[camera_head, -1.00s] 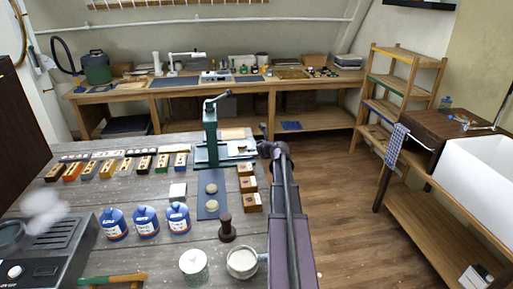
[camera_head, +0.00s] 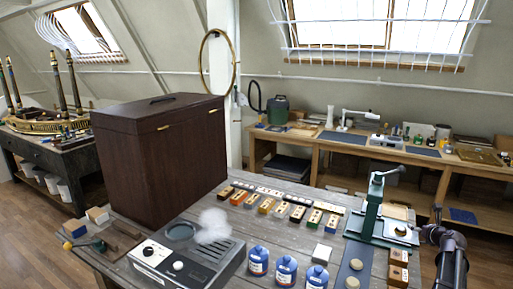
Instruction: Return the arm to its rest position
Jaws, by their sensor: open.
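My arm shows at the right edge of the workbench in the head view, as dark links with a rounded joint at the top. It stands beside the small wooden boxes (camera_head: 398,268) and close to the green press (camera_head: 378,215). I cannot make out my gripper's fingers in this view. Nothing is seen held by the arm.
A large dark wooden chest (camera_head: 160,150) stands on the grey workbench (camera_head: 205,222). A grey appliance (camera_head: 185,260) with white fluff (camera_head: 212,226), several blue bottles (camera_head: 258,260) and a row of small blocks (camera_head: 284,209) are also there. Wooden floor lies right of the bench.

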